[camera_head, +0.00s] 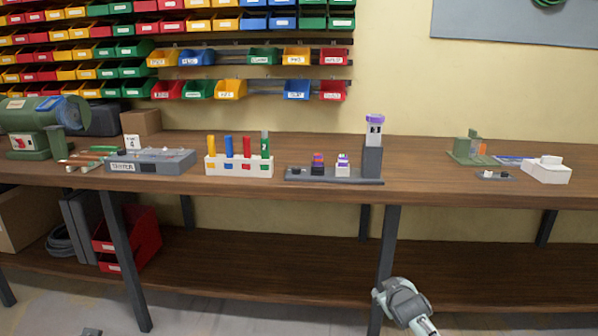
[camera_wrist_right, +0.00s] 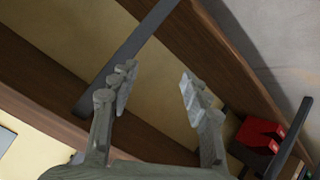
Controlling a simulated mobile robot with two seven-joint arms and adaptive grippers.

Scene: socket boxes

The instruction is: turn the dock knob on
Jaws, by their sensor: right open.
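A long dark grey dock base (camera_head: 300,174) lies on the workbench right of centre in the head view. A tall grey block (camera_head: 371,163) at its right end bears a white box with a purple top (camera_head: 375,121). Two small boxes stand on the base, a dark one with a coloured top (camera_head: 318,163) and a white one (camera_head: 342,168). I cannot tell which part is the dock knob at this size. My right gripper (camera_wrist_right: 155,80) is open and empty in the wrist view, away from the dock. Part of my right arm shows low in the head view. My left gripper is not in view.
The wooden workbench (camera_head: 430,185) is clear just right of the dock. A white rack of coloured pieces (camera_head: 238,170) stands left of it; a white device (camera_head: 547,170) stands far right. A lower shelf (camera_head: 300,285) and dark table legs (camera_head: 385,255) lie below. Bins hang behind.

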